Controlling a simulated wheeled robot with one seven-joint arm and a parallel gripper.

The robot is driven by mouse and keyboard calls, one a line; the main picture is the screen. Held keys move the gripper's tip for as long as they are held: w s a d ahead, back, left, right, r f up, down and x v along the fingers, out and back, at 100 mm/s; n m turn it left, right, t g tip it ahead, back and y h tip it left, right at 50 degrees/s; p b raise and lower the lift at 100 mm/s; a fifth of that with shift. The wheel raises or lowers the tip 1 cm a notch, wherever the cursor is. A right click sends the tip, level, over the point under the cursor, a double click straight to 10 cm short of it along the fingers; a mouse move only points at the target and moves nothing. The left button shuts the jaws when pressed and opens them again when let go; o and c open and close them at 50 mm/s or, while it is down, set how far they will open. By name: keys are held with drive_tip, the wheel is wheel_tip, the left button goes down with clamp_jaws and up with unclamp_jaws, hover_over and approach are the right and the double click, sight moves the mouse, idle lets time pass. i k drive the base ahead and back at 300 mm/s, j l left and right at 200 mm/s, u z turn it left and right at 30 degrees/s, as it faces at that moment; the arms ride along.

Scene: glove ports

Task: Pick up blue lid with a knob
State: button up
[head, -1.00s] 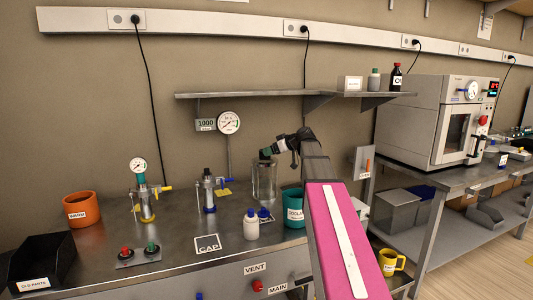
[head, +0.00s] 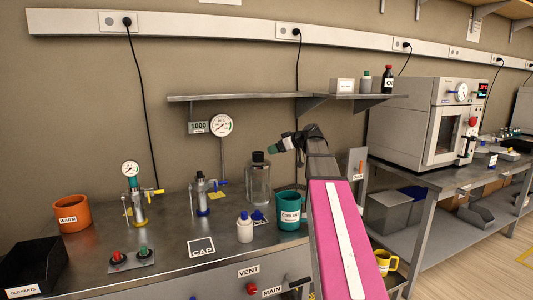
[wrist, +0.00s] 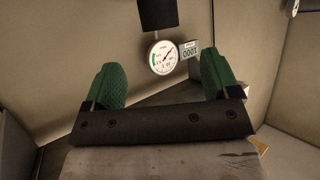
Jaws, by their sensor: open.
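A small dark blue piece (head: 259,215), which looks like the blue lid with a knob, lies on the steel bench just behind and right of a white bottle (head: 244,231). It is small, and I cannot make out its knob clearly. My gripper (head: 276,148) is in the air above the bench, higher than the blue piece and right of the clear jar's dark top. In the wrist view my gripper (wrist: 162,80) has its two green fingertips wide apart with nothing between them. The lid is not visible in the wrist view.
The clear jar (head: 258,184) stands behind the blue piece, and a teal coolant mug (head: 289,212) stands to its right. A valve fitting (head: 202,195) is to the left. A steel shelf (head: 240,99) hangs above. The bench front near the CAP label (head: 201,247) is clear.

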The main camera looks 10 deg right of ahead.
sight(257, 217)
drive_tip(key=k+l, duration=0.2)
drive_tip(key=l, duration=0.15)
drive_tip(key=k+l, duration=0.25)
drive_tip(key=l, duration=0.15)
drive_tip(key=k+l, duration=0.2)
drive_tip(key=l, duration=0.15)
